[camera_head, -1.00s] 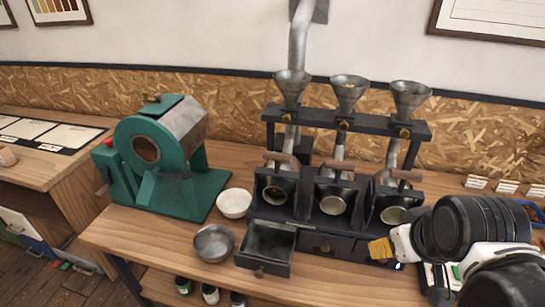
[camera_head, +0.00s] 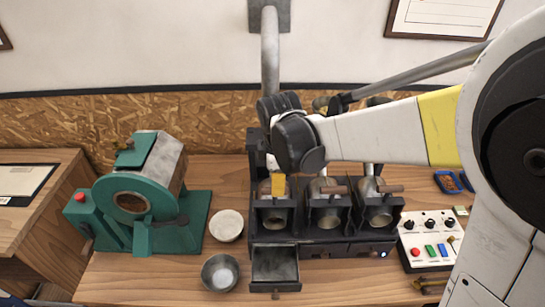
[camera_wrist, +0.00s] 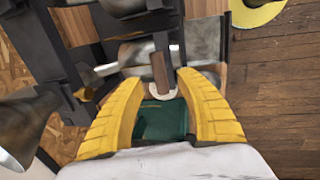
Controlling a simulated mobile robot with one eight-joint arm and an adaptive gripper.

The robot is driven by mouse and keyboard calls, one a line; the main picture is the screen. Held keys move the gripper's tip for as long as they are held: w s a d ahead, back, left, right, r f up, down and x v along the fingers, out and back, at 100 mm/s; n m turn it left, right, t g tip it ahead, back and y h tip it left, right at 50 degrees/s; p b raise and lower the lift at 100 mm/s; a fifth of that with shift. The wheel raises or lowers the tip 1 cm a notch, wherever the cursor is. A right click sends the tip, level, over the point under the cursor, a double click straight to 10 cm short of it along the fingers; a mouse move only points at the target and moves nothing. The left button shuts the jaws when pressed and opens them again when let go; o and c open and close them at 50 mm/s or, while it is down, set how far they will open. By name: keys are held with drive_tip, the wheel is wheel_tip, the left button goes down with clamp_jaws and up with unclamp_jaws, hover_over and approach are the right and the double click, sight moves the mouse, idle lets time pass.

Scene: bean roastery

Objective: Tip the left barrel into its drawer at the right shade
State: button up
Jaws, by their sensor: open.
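The left barrel (camera_head: 274,217) sits in the dark frame at the left of a row of three, its round mouth facing front. Its drawer (camera_head: 275,263) is pulled out below it, with a bare grey inside. My gripper (camera_head: 278,185) is at the left barrel's top, its yellow finger hiding that barrel's handle in the head view. In the wrist view my gripper (camera_wrist: 160,82) is open, its yellow fingers on either side of a wooden handle (camera_wrist: 159,68) with a pale end. The fingers look apart from the handle. The barrel's contents cannot be made out.
The middle barrel (camera_head: 326,213) and right barrel (camera_head: 377,212) stand alongside, with wooden handles. A green roaster (camera_head: 145,195), a white bowl (camera_head: 227,226) and a metal bowl (camera_head: 220,272) are left. A button panel (camera_head: 431,240) is right. The front counter strip is mostly clear.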

sight(274, 198)
drive_tip(key=f, duration=0.3)
drive_tip(key=w+f, duration=0.1)
drive_tip(key=f, duration=0.2)
drive_tip(key=shift+w, duration=0.15)
clamp_jaws()
